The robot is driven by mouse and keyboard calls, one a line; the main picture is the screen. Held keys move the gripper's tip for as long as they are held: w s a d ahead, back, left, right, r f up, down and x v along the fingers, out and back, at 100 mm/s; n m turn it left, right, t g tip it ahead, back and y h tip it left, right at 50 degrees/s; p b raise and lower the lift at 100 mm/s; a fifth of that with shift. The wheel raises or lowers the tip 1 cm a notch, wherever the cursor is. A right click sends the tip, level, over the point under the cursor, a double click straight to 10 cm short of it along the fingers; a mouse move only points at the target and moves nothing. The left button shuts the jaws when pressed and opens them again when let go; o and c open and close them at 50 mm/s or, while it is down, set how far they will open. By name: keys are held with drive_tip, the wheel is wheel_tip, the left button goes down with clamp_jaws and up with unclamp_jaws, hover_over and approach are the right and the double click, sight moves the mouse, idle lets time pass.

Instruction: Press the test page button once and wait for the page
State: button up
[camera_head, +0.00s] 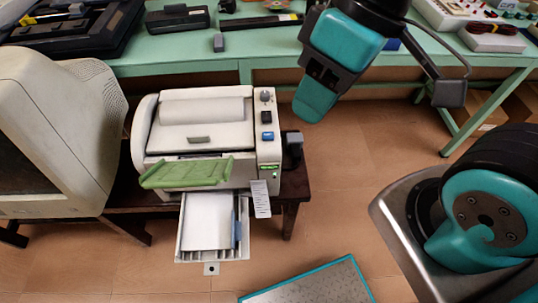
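A cream printer (203,137) stands on a dark wooden stand. Its right-hand panel has a small knob (265,96), a dark button (266,117), a blue button (267,135) and a green lit display (270,171). I cannot read which button is the test page one. The green output tray (187,172) at the front holds no visible page. Below it, an open paper tray (245,243) holds white paper (208,220). My gripper (315,100) hangs above and right of the panel, apart from it. Whether its fingers are open or shut is unclear.
A cream monitor (60,140) stands close on the printer's left. A green bench (165,55) with electronics runs behind. A paper label (260,198) hangs below the panel. A teal-edged grey slab (315,285) is in front.

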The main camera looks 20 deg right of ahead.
clamp_jaws()
idle(1.4)
